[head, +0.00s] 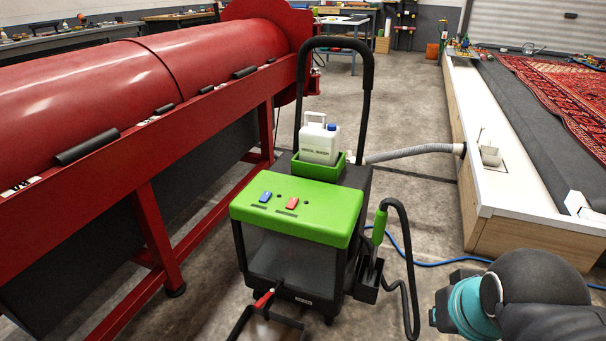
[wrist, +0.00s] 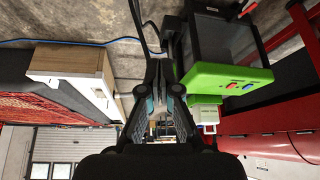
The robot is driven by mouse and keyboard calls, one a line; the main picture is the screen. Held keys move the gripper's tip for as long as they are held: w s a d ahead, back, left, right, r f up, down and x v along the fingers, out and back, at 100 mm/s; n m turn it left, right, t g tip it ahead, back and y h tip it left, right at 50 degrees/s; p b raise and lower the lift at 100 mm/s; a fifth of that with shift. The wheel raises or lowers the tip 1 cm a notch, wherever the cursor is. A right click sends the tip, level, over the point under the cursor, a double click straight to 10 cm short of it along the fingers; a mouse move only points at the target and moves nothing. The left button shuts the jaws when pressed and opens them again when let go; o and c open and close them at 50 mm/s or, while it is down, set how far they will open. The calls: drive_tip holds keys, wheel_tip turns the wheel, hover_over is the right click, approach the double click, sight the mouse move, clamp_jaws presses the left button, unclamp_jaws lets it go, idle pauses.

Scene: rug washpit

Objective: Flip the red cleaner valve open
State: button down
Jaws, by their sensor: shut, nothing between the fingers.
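The green and black cleaner machine (head: 297,207) stands upright on the floor in the middle of the head view. A red valve handle (head: 264,299) sits low on its front, on a dark pipe or fitting. It also shows as a small red piece at the top edge of the wrist view (wrist: 248,8). The handle's exact angle is hard to tell. My gripper (wrist: 163,88) is shut and empty in the wrist view, beside the cleaner and apart from the valve. In the head view only my arm shows at the lower right.
The cleaner's top carries a blue switch (head: 265,197), a red switch (head: 292,203) and a white jug (head: 320,139). A black hose (head: 408,255) hangs at its right. A red drum machine (head: 140,90) fills the left. A white-topped ledge (head: 515,180) lies right. Concrete floor is open between.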

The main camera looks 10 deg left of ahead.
drive_tip(key=n+g+h+b, duration=0.1)
drive_tip(key=n+g+b, duration=0.3)
drive_tip(key=n+g, duration=0.35)
hover_over(265, 298)
drive_tip(key=s+d, duration=0.5)
drive_tip(key=d, duration=0.1)
wheel_tip(265, 298, down, 24)
drive_tip(key=w+a+f+n+h, duration=0.1)
drive_tip(key=w+a+f+n, duration=0.25)
drive_tip(key=a+f, duration=1)
drive_tip(key=w+a+r+n, duration=0.1)
drive_tip(key=w+a+r, duration=0.2)
drive_tip(key=w+r, duration=0.15)
drive_tip(key=s+d+f+b, duration=0.1)
drive_tip(key=s+d+f, duration=0.2)
drive_tip(key=d+f, duration=0.3)
drive_tip(key=shift+x, duration=1.85)
